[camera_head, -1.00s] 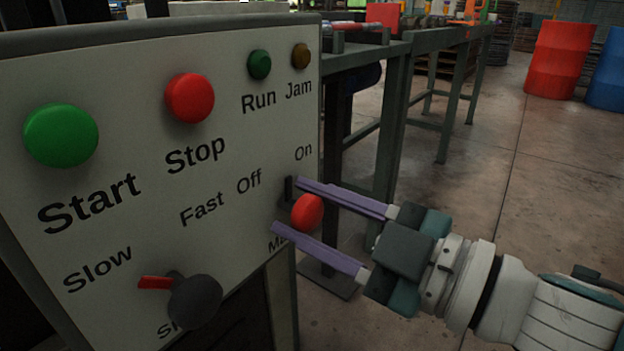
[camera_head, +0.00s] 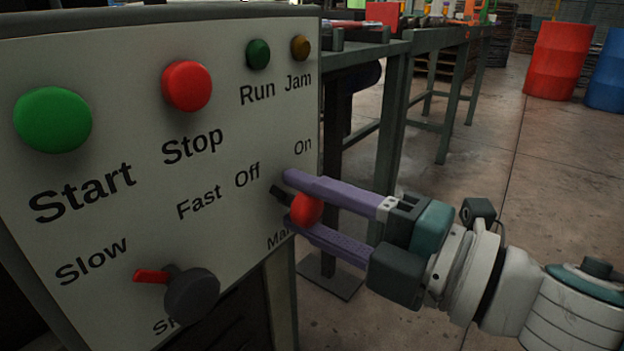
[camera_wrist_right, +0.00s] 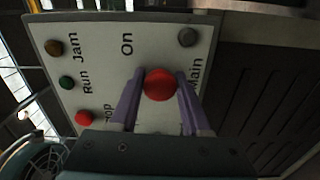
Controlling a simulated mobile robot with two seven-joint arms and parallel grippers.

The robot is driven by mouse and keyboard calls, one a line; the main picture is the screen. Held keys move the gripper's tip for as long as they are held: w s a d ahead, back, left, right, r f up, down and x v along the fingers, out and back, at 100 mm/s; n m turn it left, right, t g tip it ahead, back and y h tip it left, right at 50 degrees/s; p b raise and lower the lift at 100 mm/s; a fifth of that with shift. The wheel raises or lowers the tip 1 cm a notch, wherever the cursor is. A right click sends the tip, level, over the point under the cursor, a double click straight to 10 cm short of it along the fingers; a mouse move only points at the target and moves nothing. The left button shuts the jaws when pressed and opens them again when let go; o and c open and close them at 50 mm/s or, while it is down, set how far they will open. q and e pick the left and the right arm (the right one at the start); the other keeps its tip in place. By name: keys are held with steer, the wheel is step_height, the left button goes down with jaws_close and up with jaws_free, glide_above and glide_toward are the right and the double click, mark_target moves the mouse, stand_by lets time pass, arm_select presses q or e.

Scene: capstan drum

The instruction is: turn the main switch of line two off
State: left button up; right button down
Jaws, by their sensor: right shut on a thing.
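The main switch has a round red knob (camera_head: 307,210) with a dark pointer, on the right part of the pale control panel (camera_head: 235,105). The pointer leans up and left, toward the word Off; On is printed above the switch. The "Main" label below is partly covered by my gripper. My right gripper (camera_head: 292,200) comes in from the right with its purple fingers shut on the red knob. In the right wrist view the knob (camera_wrist_right: 160,84) sits between both fingertips. No line number is readable. My left gripper is out of view.
The panel also carries a green Start button (camera_head: 52,119), a red Stop button (camera_head: 187,86), Run (camera_head: 258,54) and Jam (camera_head: 300,48) lamps and a Slow/Fast selector (camera_head: 190,292). A steel bench frame (camera_head: 392,140) stands behind. Open floor lies at right.

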steer(key=shift+n, duration=0.4)
steer(key=shift+c, duration=2)
jaws_free()
steer(key=shift+d, duration=0.1)
steer(key=shift+s+d, duration=0.25)
steer(key=shift+d, duration=0.05)
steer(key=p+v, duration=0.2)
steer(key=v, duration=0.7)
